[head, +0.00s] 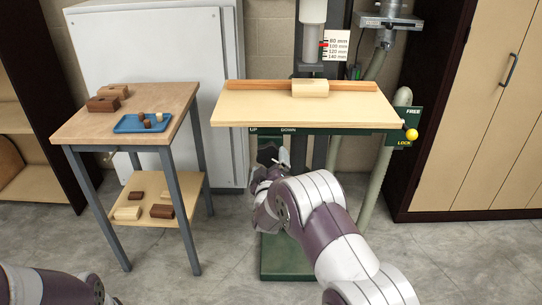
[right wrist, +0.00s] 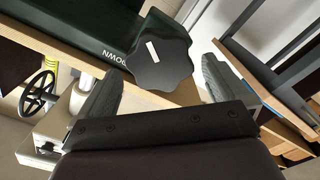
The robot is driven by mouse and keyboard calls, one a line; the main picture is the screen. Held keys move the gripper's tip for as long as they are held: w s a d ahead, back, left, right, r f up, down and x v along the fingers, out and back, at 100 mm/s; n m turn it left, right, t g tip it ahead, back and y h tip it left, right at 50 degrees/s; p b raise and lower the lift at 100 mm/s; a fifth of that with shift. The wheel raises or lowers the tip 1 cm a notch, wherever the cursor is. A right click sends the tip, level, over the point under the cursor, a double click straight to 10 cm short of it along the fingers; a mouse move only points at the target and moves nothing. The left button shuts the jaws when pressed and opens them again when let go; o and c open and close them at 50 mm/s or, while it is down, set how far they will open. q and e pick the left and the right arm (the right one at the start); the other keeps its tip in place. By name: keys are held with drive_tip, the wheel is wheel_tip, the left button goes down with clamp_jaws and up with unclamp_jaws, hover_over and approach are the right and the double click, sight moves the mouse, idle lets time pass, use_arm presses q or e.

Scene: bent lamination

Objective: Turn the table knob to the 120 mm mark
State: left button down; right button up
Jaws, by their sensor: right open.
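The table knob (right wrist: 158,62) is dark and lobed with a white mark, below the front edge of the machine table (head: 238,111). My right gripper (head: 268,163) is below that edge in the head view. In the right wrist view its open fingers (right wrist: 160,75) lie on either side of the knob, apart from it; the knob's depth between them is hard to tell. The mm scale (head: 338,46) stands on the column, its red pointer (head: 324,45) near 100 mm. UP and DOWN labels (head: 288,130) mark the front edge. My left gripper is out of view.
A yellow ball handle (head: 411,134) sits by the FREE/LOCK plate (head: 411,113), nearer LOCK. A wood block (head: 310,88) rests on the machine table against a fence (head: 265,85). A side table (head: 78,125) with blocks and a blue tray (head: 142,123) stands left.

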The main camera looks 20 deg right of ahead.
sight(270, 158)
drive_tip(key=x, duration=0.5)
drive_tip(key=shift+s, duration=0.1)
drive_tip(key=c, duration=0.7)
drive_tip(key=shift+c, duration=0.2)
drive_tip(key=shift+m+b, duration=0.3)
drive_tip(key=shift+b, duration=0.05)
